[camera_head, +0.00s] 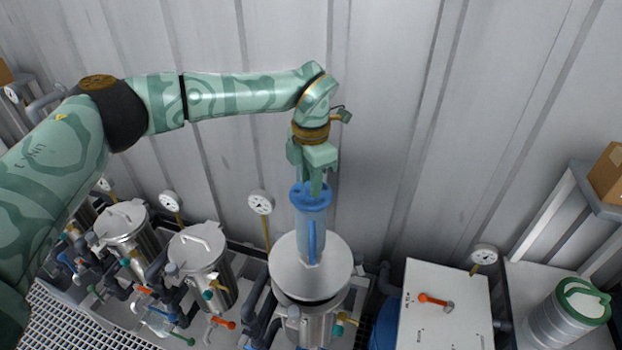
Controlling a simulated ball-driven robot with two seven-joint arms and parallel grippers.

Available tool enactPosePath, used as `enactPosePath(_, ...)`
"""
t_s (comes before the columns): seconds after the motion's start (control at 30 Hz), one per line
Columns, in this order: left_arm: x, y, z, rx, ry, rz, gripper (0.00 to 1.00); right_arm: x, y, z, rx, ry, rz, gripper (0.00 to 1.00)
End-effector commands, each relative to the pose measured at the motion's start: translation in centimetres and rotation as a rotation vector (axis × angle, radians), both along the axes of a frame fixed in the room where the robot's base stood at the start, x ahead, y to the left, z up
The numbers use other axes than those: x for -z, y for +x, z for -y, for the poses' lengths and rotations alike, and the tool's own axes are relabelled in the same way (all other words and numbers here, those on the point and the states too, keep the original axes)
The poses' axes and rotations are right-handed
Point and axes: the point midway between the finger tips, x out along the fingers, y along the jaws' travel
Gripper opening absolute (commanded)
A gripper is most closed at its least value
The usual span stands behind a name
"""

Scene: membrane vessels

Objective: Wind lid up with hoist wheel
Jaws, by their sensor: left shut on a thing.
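My left gripper (316,180) comes down from above and is shut on the top of a blue hoist, at its round blue wheel (309,198). The hoist's lighter blue column (311,235) stands above the round grey lid (310,262) of the large steel vessel (305,325). A dark band shows under the lid's front edge; I cannot tell how wide the gap is. The fingertips partly hide the wheel. My right gripper is not in view.
Smaller lidded steel vessels (198,250) with pipes, coloured valve handles and gauges (261,202) stand to the left. A white cabinet (450,318) with an orange handle and a green-topped canister (568,315) stand right. A corrugated wall (400,130) is close behind.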

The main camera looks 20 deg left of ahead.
Motion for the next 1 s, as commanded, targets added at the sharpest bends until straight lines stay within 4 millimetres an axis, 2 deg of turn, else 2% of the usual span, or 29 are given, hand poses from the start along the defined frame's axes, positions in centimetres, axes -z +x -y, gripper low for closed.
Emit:
enactPosePath(0.1,-0.1,0.1,0.0,0.0,-0.001,0.004,0.03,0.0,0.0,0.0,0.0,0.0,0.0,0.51)
enactPosePath(0.13,-0.1,0.1,0.0,0.0,-0.001,0.004,0.31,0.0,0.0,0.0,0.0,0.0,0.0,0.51)
enactPosePath(0.2,-0.1,0.1,0.0,0.0,-0.001,0.004,0.48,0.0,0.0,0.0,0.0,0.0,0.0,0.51)
enactPosePath(0.47,-0.1,0.0,0.0,0.001,0.0,0.001,0.48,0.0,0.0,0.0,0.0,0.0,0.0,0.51)
enactPosePath(0.6,-1.0,0.1,0.0,0.001,-0.001,0.004,0.48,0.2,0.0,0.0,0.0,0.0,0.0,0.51)
enactPosePath(0.77,-4.4,0.2,0.0,0.001,0.0,0.007,0.48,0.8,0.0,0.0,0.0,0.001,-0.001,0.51)
enactPosePath(1.0,-11.1,0.1,0.0,0.0,-0.001,0.008,0.48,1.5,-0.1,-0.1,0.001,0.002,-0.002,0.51)
